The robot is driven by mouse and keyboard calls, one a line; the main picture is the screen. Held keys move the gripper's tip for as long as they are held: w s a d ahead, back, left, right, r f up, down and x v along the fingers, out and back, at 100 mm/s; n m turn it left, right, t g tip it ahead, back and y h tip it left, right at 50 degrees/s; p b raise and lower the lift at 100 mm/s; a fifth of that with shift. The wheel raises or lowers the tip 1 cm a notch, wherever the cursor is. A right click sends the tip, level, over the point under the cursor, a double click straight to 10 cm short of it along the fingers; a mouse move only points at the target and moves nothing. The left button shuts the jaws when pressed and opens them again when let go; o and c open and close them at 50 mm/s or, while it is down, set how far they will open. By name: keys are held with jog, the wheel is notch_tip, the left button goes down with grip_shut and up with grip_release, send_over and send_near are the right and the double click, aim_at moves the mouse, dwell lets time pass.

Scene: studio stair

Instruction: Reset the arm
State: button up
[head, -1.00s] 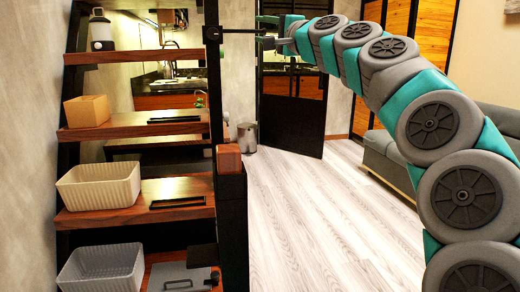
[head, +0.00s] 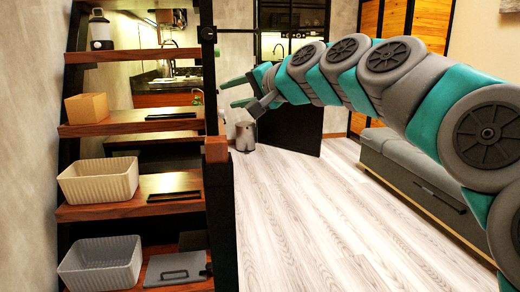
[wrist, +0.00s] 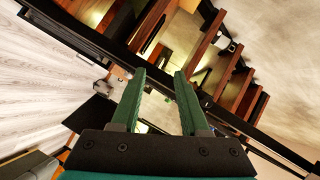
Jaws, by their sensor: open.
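My arm (head: 390,75) reaches in from the right of the head view, arching left toward the stair. My gripper (head: 228,94) is at its end, beside the black stair post, with green fingers spread apart. In the wrist view my gripper (wrist: 160,72) shows both fingers apart with nothing between them. Whether the fingers touch the post cannot be told.
A wooden stair (head: 130,122) on the left bears a lantern (head: 101,30), a cardboard box (head: 87,107), a cream bin (head: 98,180), a grey bin (head: 101,262) and a grey lid (head: 178,269). A sofa (head: 410,170) stands right. The middle floor is clear.

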jog(key=s+d+f+n+g+h, duration=0.25)
jog(key=s+f, duration=0.55)
jog(key=f, duration=0.4)
jog(key=s+d+f+n+g+h, duration=0.1)
jog(key=s+d+f+g+h, duration=0.2)
jog(key=s+f, duration=0.7)
jog(key=s+d+f+g+h, duration=0.2)
jog(key=s+d+f+g, duration=0.1)
jog(key=s+d+f, duration=0.4)
jog(key=s+d+f+n+g+h, duration=0.1)
jog(key=s+d+f+g+h, duration=0.2)
jog(key=s+d+f, duration=0.5)
jog(key=s+f+g, duration=0.1)
jog(key=s+f, duration=0.3)
jog(key=s, duration=0.4)
jog(key=shift+s+f, duration=0.15)
jog(key=shift+s, duration=0.05)
